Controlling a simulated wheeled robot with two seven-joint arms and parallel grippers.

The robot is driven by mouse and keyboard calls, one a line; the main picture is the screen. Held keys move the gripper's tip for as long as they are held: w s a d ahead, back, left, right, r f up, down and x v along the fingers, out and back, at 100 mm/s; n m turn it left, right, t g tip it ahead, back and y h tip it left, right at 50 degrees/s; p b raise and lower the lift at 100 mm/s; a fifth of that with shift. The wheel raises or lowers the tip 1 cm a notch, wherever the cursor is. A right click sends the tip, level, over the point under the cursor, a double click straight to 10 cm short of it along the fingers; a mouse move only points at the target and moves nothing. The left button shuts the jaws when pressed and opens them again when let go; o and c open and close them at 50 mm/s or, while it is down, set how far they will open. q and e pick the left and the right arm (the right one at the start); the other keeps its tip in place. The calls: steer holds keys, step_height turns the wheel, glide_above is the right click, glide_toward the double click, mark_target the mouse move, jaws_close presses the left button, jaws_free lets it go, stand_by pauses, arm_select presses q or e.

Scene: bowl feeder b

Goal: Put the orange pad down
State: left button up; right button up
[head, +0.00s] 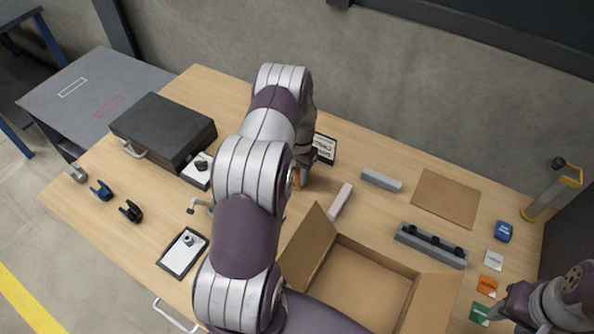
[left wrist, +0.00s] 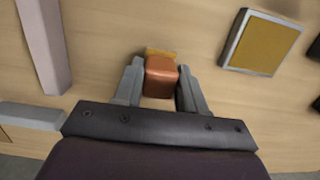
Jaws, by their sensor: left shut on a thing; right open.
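My left gripper (left wrist: 160,88) is shut on the orange pad (left wrist: 161,76), a small orange-brown block that sits between the two grey fingers in the left wrist view. A yellowish piece (left wrist: 160,52) shows at its far end. The wooden table top lies beyond it; I cannot tell whether the pad touches it. In the head view my left arm hides most of this gripper, and only a sliver of the orange pad (head: 297,179) shows beside it. My right gripper (head: 507,303) is open at the lower right edge, close to the coloured cards, with nothing seen in it.
An open cardboard box (head: 365,285) stands in front, with a pinkish bar (head: 340,202) behind it. A black case (head: 163,130) is at left. A grey block (head: 381,180), brown mat (head: 446,199) and grey rack (head: 432,245) lie at right.

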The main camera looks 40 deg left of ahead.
arm_select(q)
steer(key=shift+w+f, duration=0.1)
steer(key=shift+f, duration=0.3)
steer(key=shift+f+b, duration=0.2)
steer(key=shift+b, duration=0.1)
steer(key=o, duration=1)
steer(key=shift+r, duration=0.1)
